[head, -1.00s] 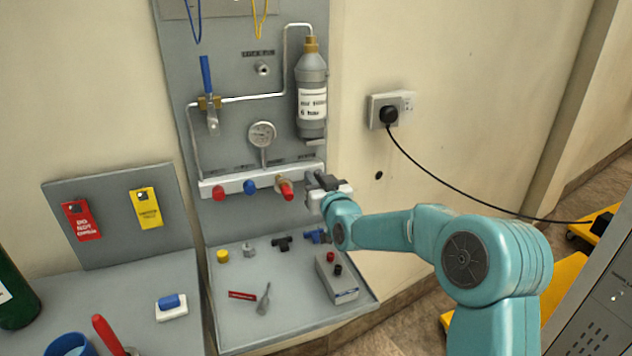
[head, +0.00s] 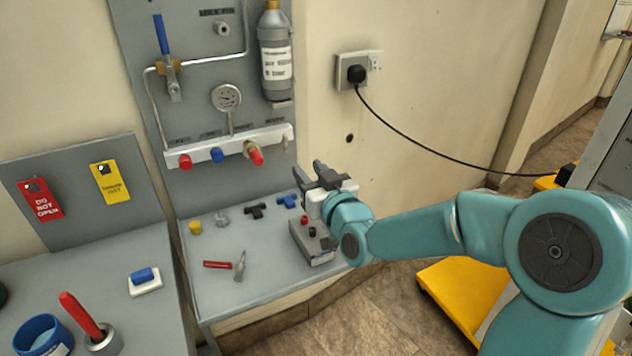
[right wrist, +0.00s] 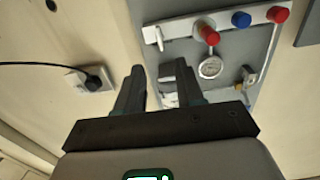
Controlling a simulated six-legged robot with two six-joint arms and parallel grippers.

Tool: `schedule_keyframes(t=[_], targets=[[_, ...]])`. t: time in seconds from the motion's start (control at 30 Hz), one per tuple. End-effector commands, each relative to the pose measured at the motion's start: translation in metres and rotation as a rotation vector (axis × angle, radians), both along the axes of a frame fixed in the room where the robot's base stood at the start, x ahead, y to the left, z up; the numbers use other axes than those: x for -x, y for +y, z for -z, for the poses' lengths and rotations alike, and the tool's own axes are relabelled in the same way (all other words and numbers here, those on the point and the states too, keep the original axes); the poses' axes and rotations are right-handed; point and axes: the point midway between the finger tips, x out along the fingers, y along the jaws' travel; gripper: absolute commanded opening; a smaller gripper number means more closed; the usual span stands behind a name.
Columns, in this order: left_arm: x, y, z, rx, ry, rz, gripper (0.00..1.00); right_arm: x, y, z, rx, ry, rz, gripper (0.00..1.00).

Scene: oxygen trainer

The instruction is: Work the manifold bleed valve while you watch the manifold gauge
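The white manifold bar (head: 198,155) is on the grey wall panel, with red, blue and red-and-brass fittings along it. A small pale lever at its right end (head: 286,138) looks like the bleed valve; it also shows in the right wrist view (right wrist: 158,40). The round manifold gauge (head: 227,97) stands above the bar; its needle is too small to read. It also shows in the right wrist view (right wrist: 210,68). My right gripper (head: 305,180) is open and empty, below and right of the lever, apart from it. My left gripper is out of view.
A black plug (head: 356,73) with a trailing cable is on the right wall. A grey bottle (head: 275,55) hangs above the bar's right end.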

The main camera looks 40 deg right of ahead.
Motion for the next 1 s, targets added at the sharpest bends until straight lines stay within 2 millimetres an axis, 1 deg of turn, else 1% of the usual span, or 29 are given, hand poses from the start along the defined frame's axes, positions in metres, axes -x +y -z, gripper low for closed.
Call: schedule_keyframes(t=[0.03,0.1,0.23,1.0], targets=[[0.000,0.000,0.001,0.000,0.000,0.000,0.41,0.009,0.002,0.000,0.000,0.000,0.001,0.37],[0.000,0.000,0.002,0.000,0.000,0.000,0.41,0.017,0.004,0.000,0.000,0.000,0.000,0.37],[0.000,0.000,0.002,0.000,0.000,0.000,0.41,0.025,0.006,0.000,0.000,0.001,0.000,0.37],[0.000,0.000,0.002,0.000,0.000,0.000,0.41,0.025,0.006,0.000,0.000,0.001,0.000,0.37]])
